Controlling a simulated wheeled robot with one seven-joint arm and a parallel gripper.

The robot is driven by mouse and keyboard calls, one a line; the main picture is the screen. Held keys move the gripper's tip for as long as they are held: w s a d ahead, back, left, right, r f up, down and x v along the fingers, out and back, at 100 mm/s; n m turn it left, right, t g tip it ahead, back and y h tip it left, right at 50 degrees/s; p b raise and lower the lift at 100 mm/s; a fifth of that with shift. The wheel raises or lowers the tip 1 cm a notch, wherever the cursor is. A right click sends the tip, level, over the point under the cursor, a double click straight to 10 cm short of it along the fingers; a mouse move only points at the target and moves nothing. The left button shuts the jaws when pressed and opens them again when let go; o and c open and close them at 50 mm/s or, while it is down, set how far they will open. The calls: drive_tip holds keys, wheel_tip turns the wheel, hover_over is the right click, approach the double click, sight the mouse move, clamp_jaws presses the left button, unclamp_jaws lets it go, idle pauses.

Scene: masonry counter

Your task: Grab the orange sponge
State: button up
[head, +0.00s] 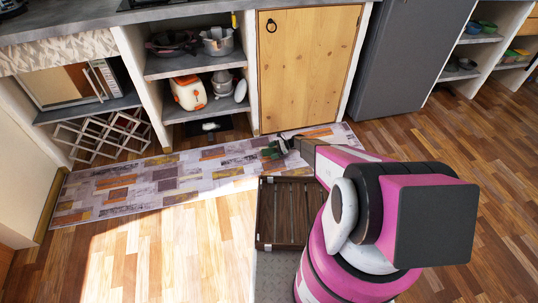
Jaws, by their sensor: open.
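I cannot make out an orange sponge in the head view. My gripper (272,149) is at the end of my pink and black arm, which reaches away from me toward the counter. It is small in the picture, above the patterned runner and in front of the wooden cabinet door. Its dark fingers are open, and I see nothing clearly held between them. My arm hides part of the floor and runner on the right.
The patterned runner (130,190) lies along the counter. Open shelves hold pots (217,41) and a white-and-orange container (188,92). The wooden door (308,70) is shut. A slatted wooden tray (290,212) is beside my arm. The floor (180,255) at left is clear.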

drive_tip(key=shift+s+a+f, duration=0.1)
drive_tip(key=shift+a+f, duration=0.15)
drive_tip(key=shift+a, duration=0.2)
drive_tip(key=c, duration=1)
drive_tip(key=shift+r, duration=0.15)
